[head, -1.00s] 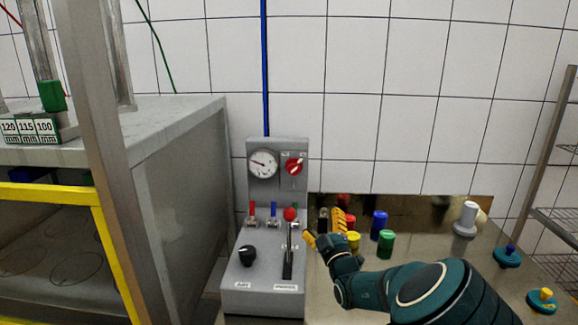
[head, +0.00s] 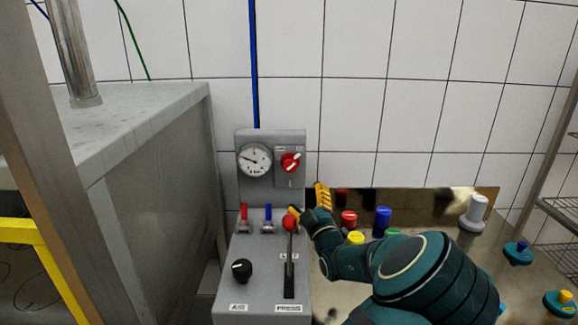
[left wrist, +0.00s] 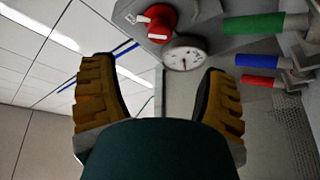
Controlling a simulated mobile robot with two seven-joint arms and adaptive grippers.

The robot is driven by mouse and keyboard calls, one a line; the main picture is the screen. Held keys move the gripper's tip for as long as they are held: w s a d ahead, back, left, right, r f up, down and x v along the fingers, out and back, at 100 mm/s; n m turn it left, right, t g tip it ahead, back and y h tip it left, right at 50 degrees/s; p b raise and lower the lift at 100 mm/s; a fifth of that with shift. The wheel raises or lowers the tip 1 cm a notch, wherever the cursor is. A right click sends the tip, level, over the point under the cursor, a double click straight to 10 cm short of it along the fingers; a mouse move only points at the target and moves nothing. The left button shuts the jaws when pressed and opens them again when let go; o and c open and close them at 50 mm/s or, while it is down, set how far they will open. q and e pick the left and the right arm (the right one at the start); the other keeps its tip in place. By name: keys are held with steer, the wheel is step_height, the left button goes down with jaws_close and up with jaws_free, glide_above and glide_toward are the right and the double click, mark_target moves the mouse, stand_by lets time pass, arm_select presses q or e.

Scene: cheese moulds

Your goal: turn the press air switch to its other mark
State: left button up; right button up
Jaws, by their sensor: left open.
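The grey control box has an upright panel (head: 262,190) with a round gauge (head: 254,160) and a red rotary switch (head: 290,161) with a pale pointer slanting up right. A black knob (head: 242,270) sits on the sloped front above a label that seems to read AIR. My left gripper (head: 308,205) is open and empty, below and a little right of the red switch, apart from it. In the left wrist view the red switch (left wrist: 160,22) and gauge (left wrist: 185,56) show beyond the spread yellow fingers (left wrist: 160,95). My right gripper is out of view.
A red-tipped lever (head: 290,240) stands by my gripper. Small red (head: 244,215) and blue (head: 268,215) handles are beside it; a green handle (left wrist: 252,24) shows in the left wrist view. Coloured pieces (head: 383,220) lie on the counter at right. A grey bench (head: 165,180) stands left.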

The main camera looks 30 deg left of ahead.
mark_target(292, 169)
arm_select(q)
steer(key=x, duration=1.3)
steer(key=shift+a, duration=0.15)
steer(key=c, duration=1.2)
